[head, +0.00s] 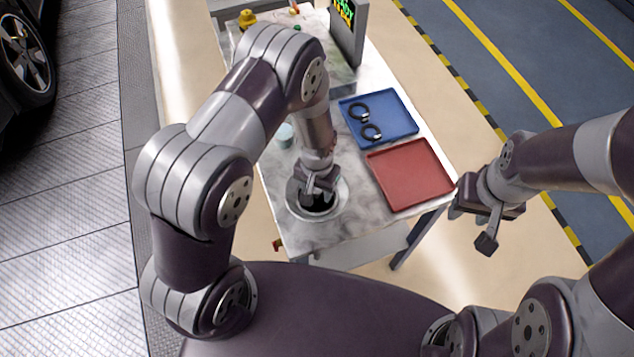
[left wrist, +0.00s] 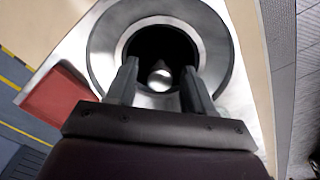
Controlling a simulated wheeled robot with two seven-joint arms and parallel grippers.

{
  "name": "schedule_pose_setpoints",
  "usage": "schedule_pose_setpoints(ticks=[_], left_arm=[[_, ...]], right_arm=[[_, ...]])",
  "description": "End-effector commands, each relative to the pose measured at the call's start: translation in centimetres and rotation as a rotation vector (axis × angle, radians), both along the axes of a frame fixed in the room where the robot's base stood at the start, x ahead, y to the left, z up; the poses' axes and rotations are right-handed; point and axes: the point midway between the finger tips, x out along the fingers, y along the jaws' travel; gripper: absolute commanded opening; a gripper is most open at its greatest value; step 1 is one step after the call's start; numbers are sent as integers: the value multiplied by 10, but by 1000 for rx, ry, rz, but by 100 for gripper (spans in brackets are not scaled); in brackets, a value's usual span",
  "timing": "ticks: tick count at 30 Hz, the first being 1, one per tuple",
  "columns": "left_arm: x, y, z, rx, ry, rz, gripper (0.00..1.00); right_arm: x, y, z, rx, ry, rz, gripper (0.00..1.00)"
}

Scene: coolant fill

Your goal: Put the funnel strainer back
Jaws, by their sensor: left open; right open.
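A round metal funnel (head: 340,202) with a wide pale rim and a dark centre sits at the near end of the table. My left gripper (head: 317,190) points down over it. In the left wrist view its two fingers (left wrist: 160,75) are open and apart, over the funnel's dark opening, with the broad grey rim (left wrist: 222,50) around them. A small bright round spot (left wrist: 160,77) shows deep inside the opening. I cannot make out a separate strainer. My right gripper (head: 472,226) is open and empty, off the table's right edge.
A pale teal round item (head: 285,133) is partly behind my left arm. A display (head: 346,25) stands at the back.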

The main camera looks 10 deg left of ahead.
Motion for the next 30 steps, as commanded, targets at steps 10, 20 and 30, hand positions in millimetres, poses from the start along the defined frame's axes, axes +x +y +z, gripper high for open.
schedule_pose_setpoints(ticks=[10,20,30], left_arm=[[2,0,71,-2,-8,0,52],[-6,10,130,-3,-15,20,52],[-85,73,181,-14,-118,166,52]], right_arm=[[0,0,-21,0,0,0,43],[0,0,-28,0,0,0,43],[0,0,-28,0,0,0,43]])
